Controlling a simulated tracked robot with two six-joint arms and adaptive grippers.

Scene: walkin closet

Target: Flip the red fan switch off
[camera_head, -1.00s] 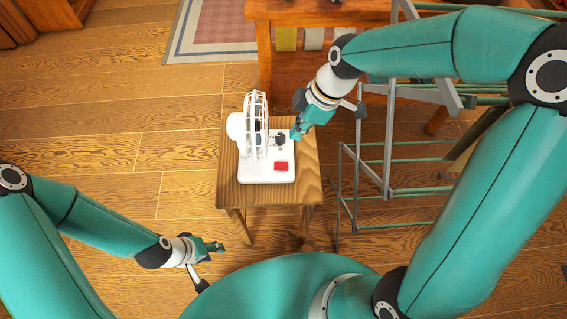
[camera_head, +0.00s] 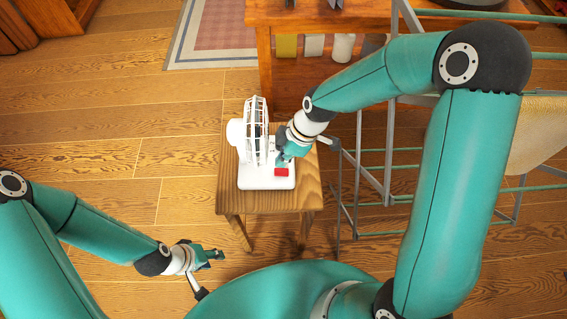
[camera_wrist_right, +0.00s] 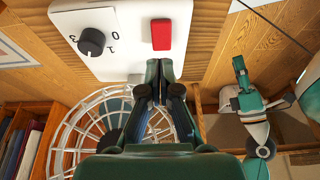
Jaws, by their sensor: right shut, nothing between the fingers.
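The white desk fan (camera_head: 256,128) stands on a small wooden stool. Its red switch (camera_head: 281,172) sits on the front right of the white base (camera_head: 255,184). In the right wrist view the red switch (camera_wrist_right: 161,34) is a raised red block beside a black knob (camera_wrist_right: 91,41). My right gripper (camera_head: 282,160) is shut and empty, over the base just behind the switch; its fingertips (camera_wrist_right: 158,68) appear close to the switch, and I cannot tell if they touch. My left gripper (camera_head: 217,255) is low at the left, away from the fan; its jaw opening is unclear.
The stool top (camera_head: 230,202) is bare around the base. A metal drying rack (camera_head: 388,160) stands right of the stool, near my right arm. A wooden table (camera_head: 265,60) is behind. The wood floor at left is clear.

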